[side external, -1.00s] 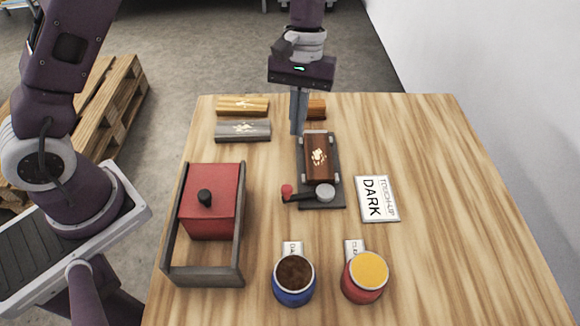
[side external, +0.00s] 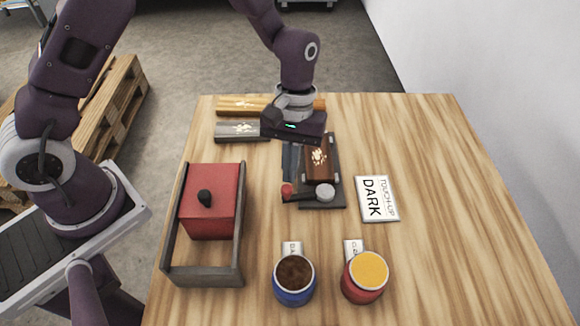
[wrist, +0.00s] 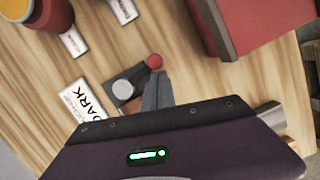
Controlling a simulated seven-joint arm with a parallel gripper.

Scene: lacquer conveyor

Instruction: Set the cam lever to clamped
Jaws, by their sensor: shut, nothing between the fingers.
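The cam lever (side external: 301,195) is a short dark arm with a red knob (side external: 287,189) at its left end and a round grey pivot (side external: 325,192) at its right end. It sits at the near end of a dark fixture plate (side external: 322,204) that bears a reddish-brown block (side external: 319,163). My gripper (side external: 289,178) is shut and empty, pointing down at the plate's left side, just behind the red knob. In the wrist view the fingertips (wrist: 157,78) are close to the red knob (wrist: 154,61); I cannot tell whether they touch.
A red lidded box (side external: 212,200) in a grey frame stands at the left. A blue jar (side external: 294,292) and a red jar (side external: 365,290) stand in front. A DARK card (side external: 377,199) lies to the right. Wood-coloured and grey blocks lie behind. The table's right side is clear.

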